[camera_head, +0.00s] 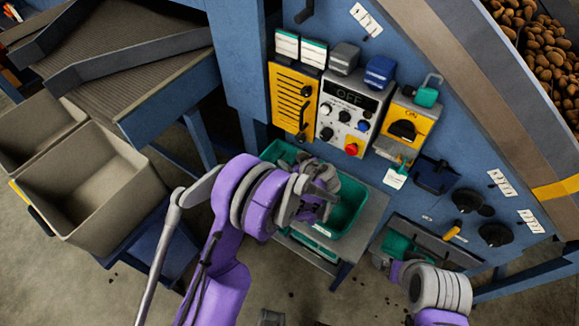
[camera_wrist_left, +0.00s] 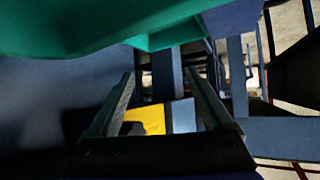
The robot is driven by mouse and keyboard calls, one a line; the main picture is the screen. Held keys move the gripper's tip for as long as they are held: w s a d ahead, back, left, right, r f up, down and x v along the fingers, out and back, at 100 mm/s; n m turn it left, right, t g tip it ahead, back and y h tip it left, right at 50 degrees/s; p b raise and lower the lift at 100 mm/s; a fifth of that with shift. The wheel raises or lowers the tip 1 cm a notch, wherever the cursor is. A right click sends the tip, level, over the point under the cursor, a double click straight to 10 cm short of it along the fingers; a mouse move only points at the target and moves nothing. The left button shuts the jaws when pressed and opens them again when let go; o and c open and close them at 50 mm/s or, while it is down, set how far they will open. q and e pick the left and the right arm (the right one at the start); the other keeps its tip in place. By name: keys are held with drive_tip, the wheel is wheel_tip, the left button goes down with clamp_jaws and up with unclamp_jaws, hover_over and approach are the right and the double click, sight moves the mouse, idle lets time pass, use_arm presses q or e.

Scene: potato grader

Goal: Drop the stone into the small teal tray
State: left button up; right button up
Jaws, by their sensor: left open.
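The small teal tray (camera_head: 349,212) sits on a grey stand below the control boxes, partly hidden by my left arm. My left gripper (camera_head: 322,190) is over the tray in the head view. In the left wrist view its two fingers (camera_wrist_left: 160,88) are apart, with no stone seen between them. A teal wall (camera_wrist_left: 110,30), probably the tray's, fills the top of that view. I cannot make out the stone in either view. My right arm is at the lower right; its gripper (camera_head: 383,262) is small and unclear.
A blue panel carries a yellow switch box (camera_head: 292,101), a control box with a red button (camera_head: 352,147) and a yellow lockout box (camera_head: 406,127). Beige bins (camera_head: 92,185) stand at left. A teal-lined holder (camera_head: 432,243) is at lower right. Potatoes (camera_head: 545,55) lie at upper right.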

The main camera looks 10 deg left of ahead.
use_arm(q)
drive_tip(key=v, duration=0.6)
drive_tip(key=shift+s+d+r, duration=0.2)
drive_tip(key=shift+s, duration=0.05)
drive_tip(key=s+a+r+m+g+h, duration=0.35)
drive_tip(key=s+a+r, duration=0.45)
drive_tip(key=s+r, duration=0.3)
drive_tip(key=s+r+m+h+p, duration=0.1)
drive_tip(key=s+m+h, duration=0.3)
drive_tip(key=s, duration=1.3)
drive_tip(key=shift+d+m+t, duration=0.25)
drive_tip(key=shift+m+t, duration=0.1)
drive_tip(key=shift+m, duration=0.2)
